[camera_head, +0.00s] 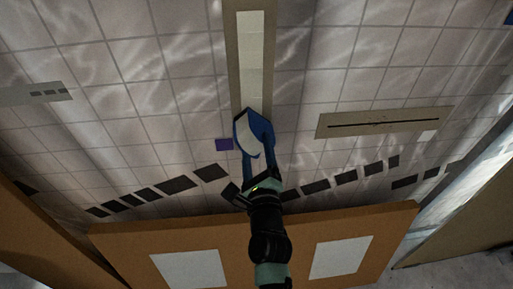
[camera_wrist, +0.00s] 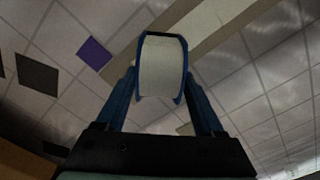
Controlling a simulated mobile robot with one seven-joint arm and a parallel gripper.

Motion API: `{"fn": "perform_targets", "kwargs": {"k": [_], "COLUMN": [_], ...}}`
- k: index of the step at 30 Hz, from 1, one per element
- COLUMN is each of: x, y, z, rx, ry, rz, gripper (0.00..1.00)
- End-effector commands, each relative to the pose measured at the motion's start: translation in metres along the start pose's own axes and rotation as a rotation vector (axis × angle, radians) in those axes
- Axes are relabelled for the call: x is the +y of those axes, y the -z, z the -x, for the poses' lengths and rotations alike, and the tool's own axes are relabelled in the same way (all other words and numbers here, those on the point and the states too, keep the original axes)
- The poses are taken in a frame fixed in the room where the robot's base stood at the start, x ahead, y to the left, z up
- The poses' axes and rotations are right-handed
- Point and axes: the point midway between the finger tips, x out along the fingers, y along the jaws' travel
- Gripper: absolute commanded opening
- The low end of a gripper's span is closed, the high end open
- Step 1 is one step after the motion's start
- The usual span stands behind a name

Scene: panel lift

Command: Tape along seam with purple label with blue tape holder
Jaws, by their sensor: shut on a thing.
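The blue tape holder (camera_head: 266,128) with its wide white roll sits in my gripper (camera_head: 258,158), whose blue fingers are shut on it. It also shows in the wrist view (camera_wrist: 162,38), between the fingertips (camera_wrist: 160,88). The holder is over the lower part of a tan seam strip (camera_head: 232,60) that runs up the tiled panel. A pale band of tape (camera_head: 249,58) covers the strip's middle from the top edge down to the holder. The purple label (camera_head: 224,144) is just left of the holder; it shows left in the wrist view (camera_wrist: 94,53). The strip's lower end is hidden.
Another tan strip (camera_head: 385,122) with a dark line lies at right, near a white label (camera_head: 427,137). A grey strip (camera_head: 30,95) is at left. Several dark squares (camera_head: 176,184) cross the panel. An orange-brown board (camera_head: 120,245) with white squares (camera_head: 190,268) stands in front.

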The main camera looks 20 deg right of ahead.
Motion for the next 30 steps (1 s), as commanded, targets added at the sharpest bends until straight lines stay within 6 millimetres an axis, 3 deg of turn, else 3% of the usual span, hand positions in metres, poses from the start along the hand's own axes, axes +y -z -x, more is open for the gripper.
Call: {"fn": "perform_targets", "kwargs": {"k": [30], "x": [0.044], "y": [0.044], "z": [-0.001], "rx": [-0.001], "ry": [0.001], "rz": [-0.001], "gripper": [0.18]}}
